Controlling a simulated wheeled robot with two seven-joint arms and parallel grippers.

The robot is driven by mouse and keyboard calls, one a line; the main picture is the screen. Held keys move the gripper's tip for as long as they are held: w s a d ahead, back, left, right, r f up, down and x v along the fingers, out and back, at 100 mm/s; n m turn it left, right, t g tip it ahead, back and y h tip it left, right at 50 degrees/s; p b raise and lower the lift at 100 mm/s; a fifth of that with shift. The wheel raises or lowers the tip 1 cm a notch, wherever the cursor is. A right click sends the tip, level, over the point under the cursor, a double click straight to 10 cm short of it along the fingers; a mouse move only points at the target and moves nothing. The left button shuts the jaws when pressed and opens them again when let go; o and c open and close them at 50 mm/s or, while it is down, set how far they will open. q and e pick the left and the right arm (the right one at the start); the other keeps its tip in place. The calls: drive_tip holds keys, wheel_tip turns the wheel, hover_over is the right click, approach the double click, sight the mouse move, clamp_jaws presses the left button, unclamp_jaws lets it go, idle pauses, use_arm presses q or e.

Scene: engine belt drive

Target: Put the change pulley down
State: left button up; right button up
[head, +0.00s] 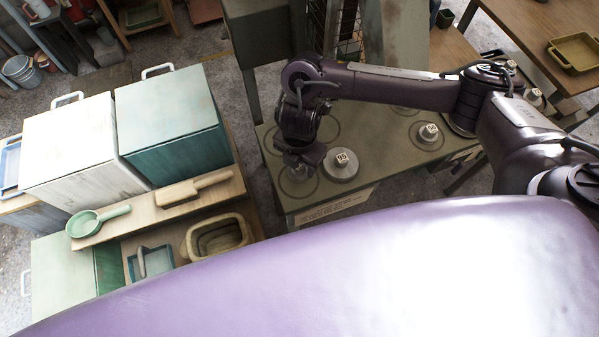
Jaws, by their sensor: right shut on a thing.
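My right gripper (297,160) hangs low over the left end of a green-grey bench (395,168). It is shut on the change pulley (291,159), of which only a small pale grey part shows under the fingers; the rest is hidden. Below it is a dark ring marked on the bench top. I cannot tell whether the pulley touches the bench. A grey pulley with a numbered white block on top (341,164) stands just right of the gripper. A smaller numbered pulley (429,133) stands further right. My left gripper is not in view.
Bare bench lies between the two numbered pulleys.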

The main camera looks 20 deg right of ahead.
sight(300, 172)
drive_tip(key=shift+f+b, duration=0.9)
drive_tip(key=shift+f, duration=1.45)
drive_tip(key=shift+f, duration=0.2)
drive_tip(key=o, duration=1)
drive_tip(key=shift+r, duration=0.1)
wheel_tip(300, 172, up, 11)
drive_tip(key=p, duration=0.4)
drive_tip(key=shift+r+p, duration=0.35)
drive_tip(key=shift+r, duration=0.3)
